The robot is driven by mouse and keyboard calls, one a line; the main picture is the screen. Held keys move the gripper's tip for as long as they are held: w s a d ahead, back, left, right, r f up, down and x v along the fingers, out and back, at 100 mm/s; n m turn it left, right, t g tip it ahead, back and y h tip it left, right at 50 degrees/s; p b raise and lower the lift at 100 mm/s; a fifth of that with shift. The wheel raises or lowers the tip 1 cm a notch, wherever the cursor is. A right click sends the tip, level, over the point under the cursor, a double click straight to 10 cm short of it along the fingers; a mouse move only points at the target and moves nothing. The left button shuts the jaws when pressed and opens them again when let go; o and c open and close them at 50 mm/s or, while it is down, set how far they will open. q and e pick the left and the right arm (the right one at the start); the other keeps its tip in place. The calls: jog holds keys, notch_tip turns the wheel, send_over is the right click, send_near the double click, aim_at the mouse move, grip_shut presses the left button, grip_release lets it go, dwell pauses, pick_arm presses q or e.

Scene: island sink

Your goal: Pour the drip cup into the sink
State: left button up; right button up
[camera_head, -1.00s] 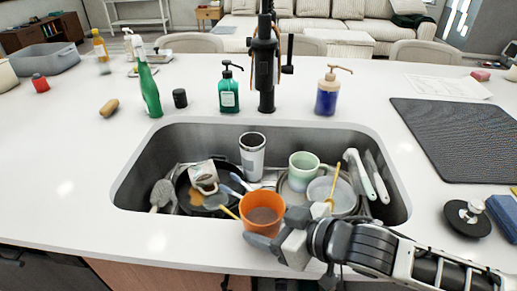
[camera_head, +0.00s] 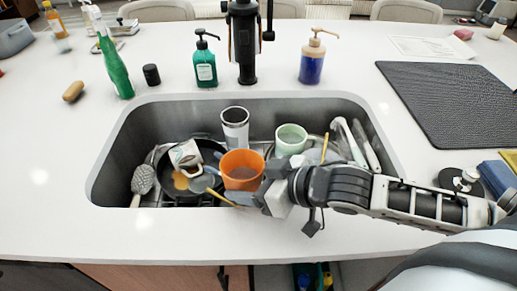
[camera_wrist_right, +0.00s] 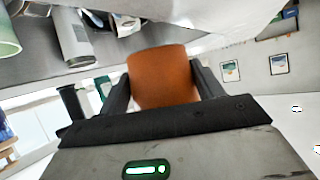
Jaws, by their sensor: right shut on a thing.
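The drip cup is an orange cup (camera_head: 242,168), upright or nearly so, with its opening facing up in the head view and something brownish inside. My right gripper (camera_head: 262,188) is shut on it from the right side and holds it over the sink. In the right wrist view the orange cup (camera_wrist_right: 163,78) sits between the two dark fingers of my right gripper (camera_wrist_right: 165,90). The sink (camera_head: 165,112) is a grey basin set in the white counter. My left gripper is not in view.
The faucet (camera_head: 245,45) and soap bottles (camera_head: 205,68) stand behind. A dark mat (camera_head: 450,100) lies right.

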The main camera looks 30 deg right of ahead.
aim_at(257, 174)
jog(key=shift+w+d+f+m+g+y, duration=0.4)
jog(key=shift+w+d+m+g+y, duration=0.1)
jog(key=shift+w+d+m+g, duration=0.35)
jog(key=shift+w+d+f+m+g+y, duration=0.25)
jog(key=shift+w+d+f+m, duration=0.15)
jog(key=shift+f, duration=0.2)
jog(key=shift+w+d+f+m+g+y, duration=0.15)
jog(key=shift+w+d+f+m+g, duration=0.15)
jog(key=shift+f, duration=0.25)
jog(key=shift+w+f+m, duration=0.1)
jog(key=shift+w+m, duration=0.05)
jog(key=shift+m, duration=0.1)
jog(key=shift+f+y, duration=0.1)
jog(key=shift+y, duration=0.2)
jog(key=shift+w+d, duration=0.15)
jog(key=shift+w, duration=0.05)
jog(key=shift+m+g, duration=0.3)
jog(key=shift+w+y+b, duration=0.1)
jog(key=shift+y+b, duration=0.3)
jog(key=shift+b, duration=0.2)
jog(key=shift+r+m+g+b, duration=0.3)
jog(key=shift+r+m, duration=0.05)
jog(key=shift+m, duration=0.05)
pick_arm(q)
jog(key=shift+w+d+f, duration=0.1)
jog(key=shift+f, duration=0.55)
pick_arm(e)
jog(key=shift+r, duration=0.15)
